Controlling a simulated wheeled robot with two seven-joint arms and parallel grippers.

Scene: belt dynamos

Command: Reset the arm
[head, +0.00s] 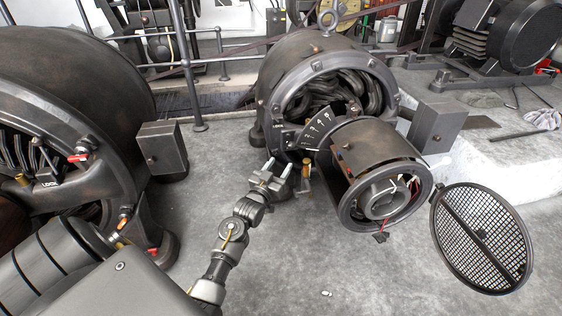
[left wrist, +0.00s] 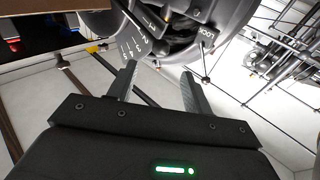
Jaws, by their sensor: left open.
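The middle dynamo (head: 330,70) has a dark quadrant plate with white scale marks (head: 318,130) at its open end. The scale plate (left wrist: 135,42) also shows in the left wrist view, just beyond the fingertips. A short brass-coloured handle (head: 306,178) hangs below the plate. Which part is the arm to reset, I cannot tell for sure. My left gripper (head: 273,178) is open, just left of the brass handle and below the plate. In the left wrist view its two fingers (left wrist: 156,76) stand apart with nothing held between them. My right gripper is not in view.
A large dynamo (head: 70,80) with red-tipped levers stands at the left. A round mesh cover (head: 482,238) hangs open at the right of the middle dynamo's cylindrical end housing (head: 375,160). Railings (head: 190,70) run behind. The grey floor (head: 330,270) in front is mostly clear.

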